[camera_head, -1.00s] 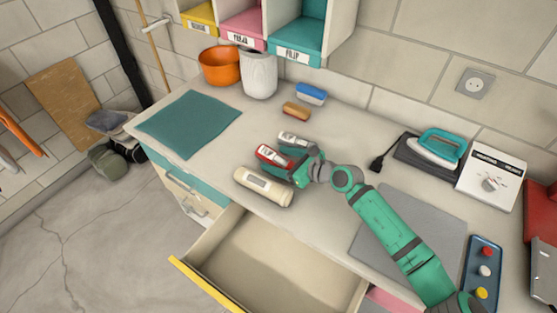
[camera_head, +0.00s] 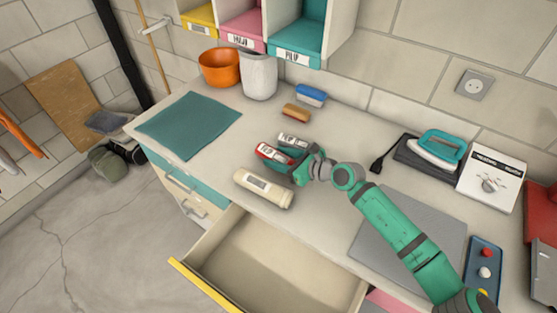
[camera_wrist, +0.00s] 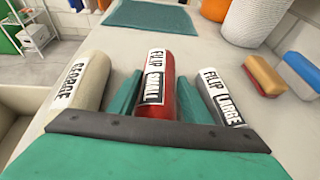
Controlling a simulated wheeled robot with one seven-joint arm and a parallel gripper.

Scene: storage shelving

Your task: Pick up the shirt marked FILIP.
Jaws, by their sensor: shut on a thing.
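A rolled red shirt (camera_wrist: 159,92) with a white label reading FILIP SMALL lies on the worktop, and it also shows in the head view (camera_head: 270,153). My gripper (camera_wrist: 158,95) has a teal finger on each side of it and is shut on it; in the head view my gripper (camera_head: 289,161) covers its right part. A cream roll labelled GEORGE (camera_wrist: 80,85) lies to the left, nearer the front edge in the head view (camera_head: 263,188).
A drawer (camera_head: 270,262) stands open in front. A teal cloth (camera_head: 190,124) lies left. An iron (camera_head: 436,150) is at right.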

